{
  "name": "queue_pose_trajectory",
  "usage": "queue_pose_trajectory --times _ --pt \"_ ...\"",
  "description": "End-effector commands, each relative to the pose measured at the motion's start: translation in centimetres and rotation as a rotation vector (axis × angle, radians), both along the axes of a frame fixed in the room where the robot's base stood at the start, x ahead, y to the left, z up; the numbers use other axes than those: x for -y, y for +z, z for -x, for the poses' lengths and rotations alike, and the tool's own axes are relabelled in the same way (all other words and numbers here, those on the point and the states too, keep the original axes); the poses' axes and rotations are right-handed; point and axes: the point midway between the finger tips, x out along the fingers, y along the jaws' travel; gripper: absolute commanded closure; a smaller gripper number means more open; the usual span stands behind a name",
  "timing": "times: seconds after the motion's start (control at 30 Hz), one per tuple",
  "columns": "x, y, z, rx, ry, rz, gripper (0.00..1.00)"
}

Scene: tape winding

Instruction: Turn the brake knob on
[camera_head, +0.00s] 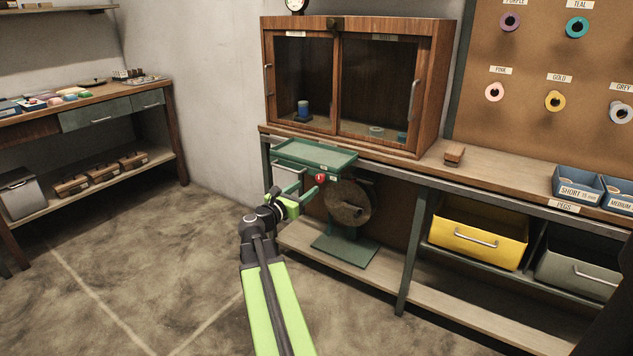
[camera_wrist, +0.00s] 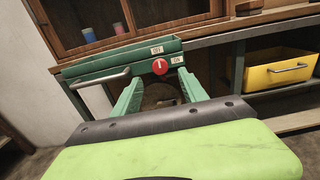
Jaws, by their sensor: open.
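The red brake knob (camera_wrist: 160,67) sits on the front of the green tray unit (camera_wrist: 88,68), with a pale, roughly upright mark on its face. One small label (camera_wrist: 157,50) is just above it and another (camera_wrist: 177,59) is to its right; their lettering is too small to read surely. In the head view the knob (camera_head: 320,178) shows just beyond my gripper (camera_head: 306,194). In the wrist view my gripper (camera_wrist: 160,88) is open, its green fingers apart, with the knob seen between and slightly beyond their tips. I cannot tell whether they touch it.
A round brown disc (camera_head: 348,203) on a green stand is below the tray, right of my gripper. A drawer handle (camera_wrist: 101,78) sticks out left of the knob. A wooden cabinet (camera_head: 428,90) stands above; a yellow drawer (camera_head: 478,240) is at right. The floor at left is clear.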

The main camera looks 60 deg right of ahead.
Motion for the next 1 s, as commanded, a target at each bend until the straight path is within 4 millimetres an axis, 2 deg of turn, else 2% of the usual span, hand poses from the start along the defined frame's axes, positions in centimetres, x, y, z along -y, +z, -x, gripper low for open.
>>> queue_pose_trajectory --times 0.03,0.1,0.3,0.43,0.7,1.0 --pt "1.5 0.0 -0.1 0.000 -0.004 0.000 0.49" --pt "3.2 0.0 -0.2 0.000 -0.002 0.000 0.49" --pt "6.4 0.0 0.0 0.001 -0.002 0.000 0.49" --pt "7.1 0.0 0.0 0.001 0.000 0.000 0.49" --pt "7.2 0.0 0.1 0.001 0.000 0.000 0.51" --pt "7.2 0.0 0.1 0.001 0.000 -0.001 0.90"
